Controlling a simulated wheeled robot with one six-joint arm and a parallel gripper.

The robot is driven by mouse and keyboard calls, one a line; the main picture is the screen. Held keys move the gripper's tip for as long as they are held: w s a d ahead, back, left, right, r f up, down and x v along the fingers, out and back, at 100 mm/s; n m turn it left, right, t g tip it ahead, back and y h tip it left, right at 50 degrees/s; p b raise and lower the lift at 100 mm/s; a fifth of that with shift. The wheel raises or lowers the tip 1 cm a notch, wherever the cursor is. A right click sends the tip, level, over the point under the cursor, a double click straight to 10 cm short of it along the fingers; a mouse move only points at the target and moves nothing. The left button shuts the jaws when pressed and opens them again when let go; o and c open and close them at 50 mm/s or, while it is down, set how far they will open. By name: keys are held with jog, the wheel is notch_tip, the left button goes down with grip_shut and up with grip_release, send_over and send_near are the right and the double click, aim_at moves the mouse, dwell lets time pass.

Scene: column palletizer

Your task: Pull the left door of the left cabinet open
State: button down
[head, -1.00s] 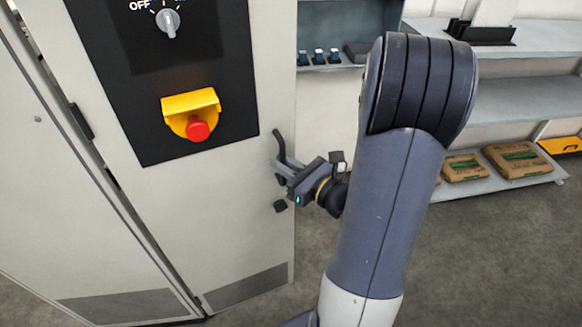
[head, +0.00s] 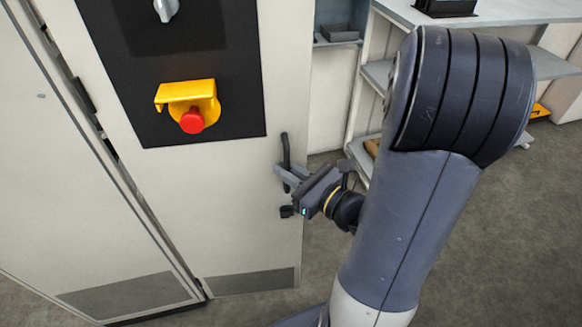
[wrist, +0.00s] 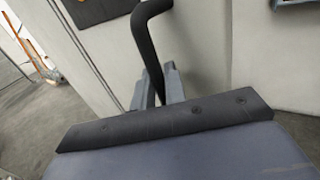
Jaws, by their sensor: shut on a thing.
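The cabinet door (head: 205,210) is a tall cream panel with hinges down its left side. It carries a black control panel (head: 150,95) and a black bar handle (head: 286,147) near its right edge. My gripper (head: 284,179) is shut on the handle's lower part, from the right. In the wrist view the handle (wrist: 149,40) runs down between my gripper's fingers (wrist: 160,90). The fingers partly hide the handle's lower end. Whether the door stands ajar is hard to tell.
A yellow guard (head: 186,93) with a red button (head: 191,121) sticks out from the door. Another cream panel (head: 70,190) adjoins at the left. A shelf unit (head: 378,75) stands at the back right. Grey floor (head: 490,230) is clear at the right.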

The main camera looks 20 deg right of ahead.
jog(key=shift+a, duration=0.1)
jog(key=c, duration=1.5)
grip_release()
jog(key=shift+c, duration=0.2)
jog(key=v, duration=1)
jog(key=shift+s+d, duration=0.2)
jog(key=shift+s, duration=0.1)
jog(key=shift+w+a, duration=0.1)
